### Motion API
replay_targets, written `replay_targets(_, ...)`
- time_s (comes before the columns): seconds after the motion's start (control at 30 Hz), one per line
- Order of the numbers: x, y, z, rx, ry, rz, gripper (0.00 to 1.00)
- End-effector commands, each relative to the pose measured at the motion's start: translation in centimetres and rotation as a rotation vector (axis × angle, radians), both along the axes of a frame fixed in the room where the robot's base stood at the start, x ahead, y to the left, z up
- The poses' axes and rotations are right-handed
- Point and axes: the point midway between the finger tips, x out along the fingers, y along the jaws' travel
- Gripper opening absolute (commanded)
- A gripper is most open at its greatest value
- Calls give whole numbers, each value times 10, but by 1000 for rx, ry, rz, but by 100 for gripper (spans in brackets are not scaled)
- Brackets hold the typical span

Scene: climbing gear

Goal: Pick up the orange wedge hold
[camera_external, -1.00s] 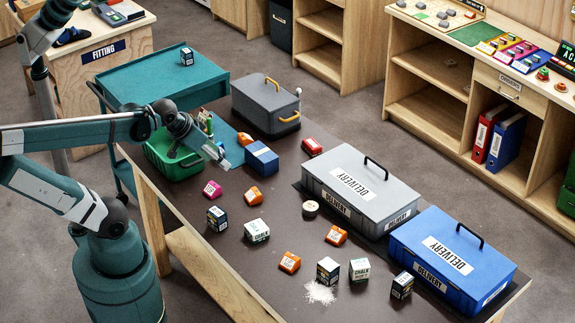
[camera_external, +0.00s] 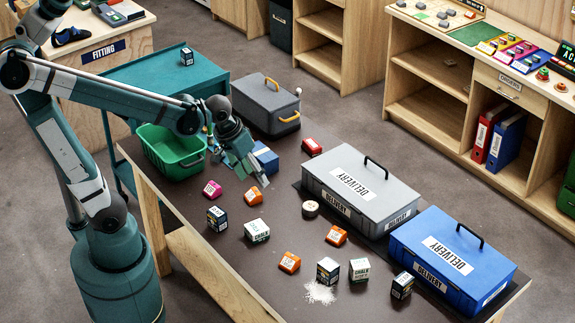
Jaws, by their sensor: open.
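Several small orange wedge-shaped blocks with pale labels lie apart on the dark table. One orange wedge hold (camera_external: 253,195) is nearest my gripper. A second orange wedge (camera_external: 336,235) lies near the table's middle, and a third orange wedge (camera_external: 289,262) lies closer to the front. My gripper (camera_external: 248,174) is open and points down, just above and behind the nearest orange wedge. It appears empty. I cannot tell the exact gap between the fingertips and that wedge.
A pink block (camera_external: 212,189) lies close left of the nearest wedge, and a blue box (camera_external: 265,158) stands behind the gripper. A green bin (camera_external: 160,158), a grey toolbox (camera_external: 250,97), and grey (camera_external: 335,165) and blue (camera_external: 445,225) delivery boxes border the workspace.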

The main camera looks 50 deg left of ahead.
Motion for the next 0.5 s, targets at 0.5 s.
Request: replay_targets(0.5, 16, -79, -32, -5, 138, 40, 50)
